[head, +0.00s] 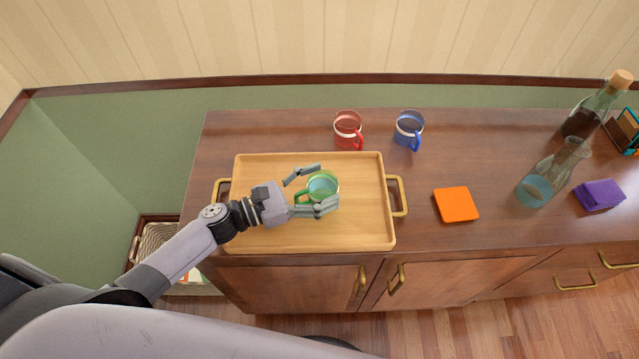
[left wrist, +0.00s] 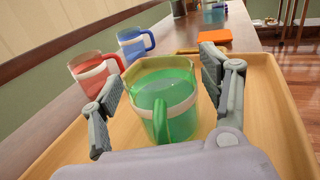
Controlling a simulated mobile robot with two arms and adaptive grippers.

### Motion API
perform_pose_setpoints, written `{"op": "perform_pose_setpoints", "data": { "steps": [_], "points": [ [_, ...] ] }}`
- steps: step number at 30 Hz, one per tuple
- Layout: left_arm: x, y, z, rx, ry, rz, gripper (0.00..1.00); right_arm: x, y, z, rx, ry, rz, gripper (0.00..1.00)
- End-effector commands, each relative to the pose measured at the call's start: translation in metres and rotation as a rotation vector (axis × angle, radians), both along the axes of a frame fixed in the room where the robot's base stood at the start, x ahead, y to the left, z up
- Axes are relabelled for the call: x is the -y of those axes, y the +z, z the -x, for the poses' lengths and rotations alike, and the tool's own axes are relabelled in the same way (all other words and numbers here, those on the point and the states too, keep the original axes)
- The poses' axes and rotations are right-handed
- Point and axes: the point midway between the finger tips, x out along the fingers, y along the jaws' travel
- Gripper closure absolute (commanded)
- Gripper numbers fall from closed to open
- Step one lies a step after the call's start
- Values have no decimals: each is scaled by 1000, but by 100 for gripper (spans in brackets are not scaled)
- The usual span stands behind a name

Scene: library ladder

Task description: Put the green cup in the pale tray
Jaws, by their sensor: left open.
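The green cup (head: 322,186) is see-through green and stands upright in the pale wooden tray (head: 260,170), right of its middle. My left gripper (head: 318,188) is open, with one finger on each side of the cup. In the left wrist view the green cup (left wrist: 163,100) stands between the spread fingers (left wrist: 165,95), its handle toward my palm. Gaps show between the cup and both fingers. The pale tray (left wrist: 275,100) also spreads around the cup there. My right gripper is not in view.
A red cup (head: 348,130) and a blue cup (head: 409,130) stand behind the tray. An orange square (head: 456,204), a bottle (head: 548,176), a corked bottle (head: 590,115) and a purple stack (head: 600,194) are to the right. The cabinet top (head: 480,160) has free room between them.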

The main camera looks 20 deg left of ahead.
Motion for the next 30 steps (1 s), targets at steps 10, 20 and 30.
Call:
{"op": "perform_pose_setpoints", "data": {
  "steps": [10,20,30],
  "points": [
    [-20,0,17,-2,0,-2,30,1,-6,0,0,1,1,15],
    [-56,2,45,-1,1,0,30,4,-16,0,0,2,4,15],
    [-59,4,47,0,0,0,30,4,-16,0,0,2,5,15]
  ]
}}
